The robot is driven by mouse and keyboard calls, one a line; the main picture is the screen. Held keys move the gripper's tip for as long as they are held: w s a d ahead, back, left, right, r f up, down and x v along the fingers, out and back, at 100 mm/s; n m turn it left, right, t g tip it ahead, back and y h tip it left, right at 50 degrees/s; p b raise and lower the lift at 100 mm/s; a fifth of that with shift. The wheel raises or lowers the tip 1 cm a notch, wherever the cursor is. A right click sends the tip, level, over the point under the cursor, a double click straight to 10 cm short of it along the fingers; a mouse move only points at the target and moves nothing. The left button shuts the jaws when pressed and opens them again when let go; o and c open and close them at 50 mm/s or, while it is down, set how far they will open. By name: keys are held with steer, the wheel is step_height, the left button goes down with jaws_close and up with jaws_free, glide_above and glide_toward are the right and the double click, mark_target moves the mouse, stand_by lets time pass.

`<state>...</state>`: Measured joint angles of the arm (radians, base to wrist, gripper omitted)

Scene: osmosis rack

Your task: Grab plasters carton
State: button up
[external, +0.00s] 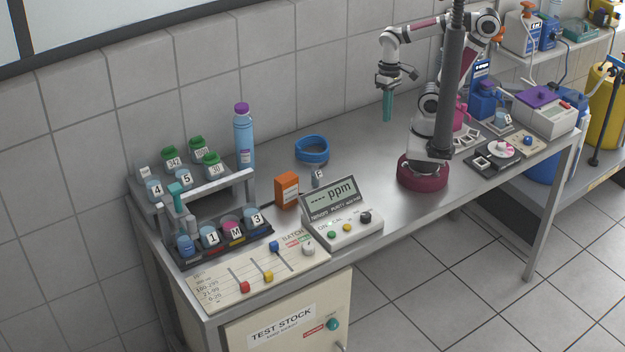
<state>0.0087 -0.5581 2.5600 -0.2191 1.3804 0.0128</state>
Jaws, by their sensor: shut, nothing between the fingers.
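A small orange carton (287,190) with a pale label stands upright on the steel bench, left of the bench's middle. It is the only thing that looks like the plasters carton; its lettering is too small to read. My gripper (387,118) hangs high above the bench, pointing down, well to the right of the carton and apart from it. Its teal fingers are shut together with nothing held.
A blue ring (312,149) lies behind. A rack of numbered jars (190,205) and a tall blue bottle (243,138) stand left. Bench right of the ring is clear.

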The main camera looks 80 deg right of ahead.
steer(key=o, duration=1.5)
steer(key=shift+o, duration=0.2)
steer(key=m+t+h, duration=0.2)
steer(key=t+h, duration=0.4)
steer(key=h, duration=0.5)
glide_toward(291, 181)
steer(key=s+d+r, duration=0.3)
steer(key=s+d, duration=0.1)
steer(key=d, duration=0.5)
steer(key=s+a+f+t, duration=0.1)
steer(key=a+f+t, duration=0.3)
steer(key=a, duration=0.5)
steer(key=shift+a+t+y, duration=0.3)
steer(key=shift+a+t, duration=0.05)
steer(key=shift+t, duration=0.05)
steer(key=x, duration=1.5)
steer(key=shift+w, duration=0.1)
steer(key=shift+c, duration=0.3)
